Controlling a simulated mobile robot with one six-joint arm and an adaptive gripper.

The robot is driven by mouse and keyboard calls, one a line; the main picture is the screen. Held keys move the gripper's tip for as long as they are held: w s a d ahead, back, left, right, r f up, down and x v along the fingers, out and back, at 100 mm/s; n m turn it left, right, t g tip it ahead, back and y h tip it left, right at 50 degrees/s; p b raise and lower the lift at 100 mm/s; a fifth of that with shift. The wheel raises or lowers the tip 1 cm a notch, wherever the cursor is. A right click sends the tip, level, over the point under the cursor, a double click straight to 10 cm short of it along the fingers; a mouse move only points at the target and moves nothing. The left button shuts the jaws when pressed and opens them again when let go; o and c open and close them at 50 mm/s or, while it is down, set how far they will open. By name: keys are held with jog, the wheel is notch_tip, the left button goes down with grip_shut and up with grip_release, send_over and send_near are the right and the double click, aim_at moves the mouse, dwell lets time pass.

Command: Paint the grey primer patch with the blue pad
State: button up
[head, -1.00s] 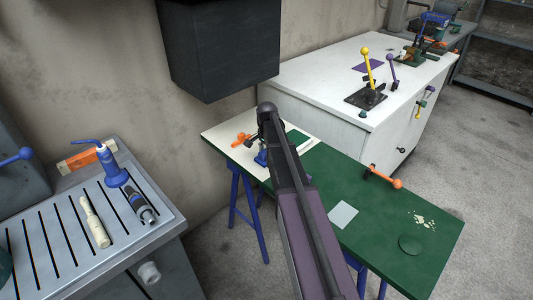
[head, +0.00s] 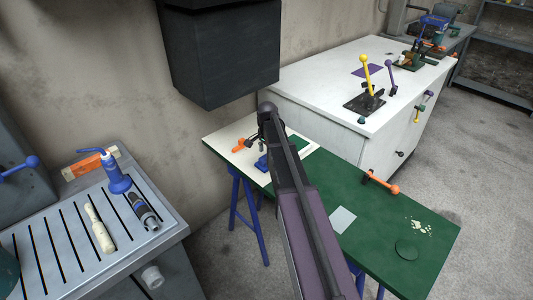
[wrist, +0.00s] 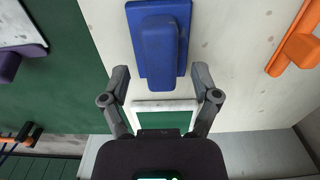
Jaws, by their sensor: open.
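The blue pad (wrist: 160,45) is a flat blue block with a raised blue grip, lying on the cream end of the work table. It also shows in the head view (head: 262,162), partly hidden by my arm. My gripper (wrist: 160,78) is open and empty, its two fingers spread on either side of the pad's near end. I cannot tell how high it is above the pad. The grey primer patch (head: 342,220) is a pale grey rectangle on the green part of the table, just right of my arm.
An orange tool (wrist: 297,45) lies right of the pad in the wrist view. A green square with a white border (wrist: 165,118) lies near the pad. A green disc (head: 406,249) and an orange-handled lever (head: 381,182) are further right. A white cabinet (head: 320,85) stands behind.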

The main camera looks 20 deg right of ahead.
notch_tip(320, 180, up, 11)
jog(key=p, duration=1)
jog(key=shift+f, duration=0.15)
jog(key=shift+s, duration=0.1)
dwell(0.3)
jog(key=s+a+n, duration=0.6)
jog(key=s+a, duration=0.2)
jog(key=s, duration=0.3)
jog(key=s+a+n, duration=0.7)
jog(key=s, duration=0.5)
jog(key=shift+s+a+n, duration=0.15)
jog(key=shift+a+n, duration=0.15)
jog(key=shift+a, duration=0.05)
jog(key=shift+d, duration=0.1)
